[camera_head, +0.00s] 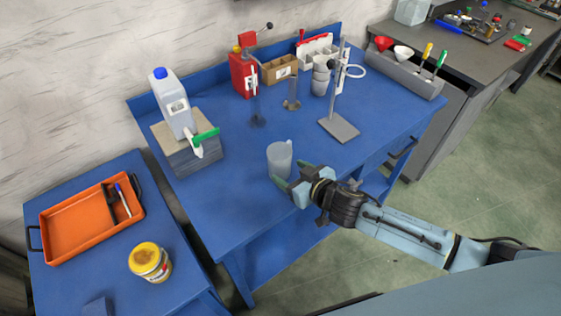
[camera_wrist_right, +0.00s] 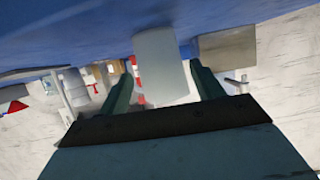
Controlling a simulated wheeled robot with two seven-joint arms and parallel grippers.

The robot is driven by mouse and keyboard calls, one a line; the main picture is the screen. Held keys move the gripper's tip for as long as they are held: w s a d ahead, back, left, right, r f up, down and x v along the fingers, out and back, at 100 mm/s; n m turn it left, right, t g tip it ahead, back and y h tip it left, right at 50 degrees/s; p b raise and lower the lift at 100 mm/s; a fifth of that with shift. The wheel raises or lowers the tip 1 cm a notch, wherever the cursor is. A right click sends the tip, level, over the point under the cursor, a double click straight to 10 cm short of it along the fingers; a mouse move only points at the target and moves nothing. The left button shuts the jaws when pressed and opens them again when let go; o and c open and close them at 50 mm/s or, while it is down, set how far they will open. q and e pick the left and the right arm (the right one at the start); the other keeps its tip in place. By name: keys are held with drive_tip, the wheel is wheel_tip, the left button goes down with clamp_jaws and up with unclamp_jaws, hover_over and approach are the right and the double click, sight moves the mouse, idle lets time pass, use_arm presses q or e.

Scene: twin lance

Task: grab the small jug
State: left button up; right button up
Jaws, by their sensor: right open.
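The small jug (camera_head: 279,160) is a pale grey, translucent cup-like vessel with a small spout. It stands upright near the front edge of the blue workbench (camera_head: 240,205). My right gripper (camera_head: 293,176) is open at the jug's near right side, with its fingers pointing toward it. In the right wrist view, which is upside down, the jug (camera_wrist_right: 160,66) shows between the two spread fingers (camera_wrist_right: 162,78). I cannot tell whether a finger touches it. My left gripper is not in view.
A white bottle with a blue cap (camera_head: 172,102) stands on a grey block (camera_head: 194,162) left of the jug. A metal stand (camera_head: 338,128) is behind to the right. An orange tray (camera_head: 75,232) and a yellow-lidded jar (camera_head: 150,262) are on the lower left table.

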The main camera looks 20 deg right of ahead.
sight(282, 158)
drive_tip(key=shift+x, duration=3.2)
drive_tip(key=shift+w+d+r, duration=0.1)
drive_tip(key=shift+w+r, duration=0.05)
drive_tip(key=shift+r, duration=0.1)
drive_tip(key=c, duration=0.8)
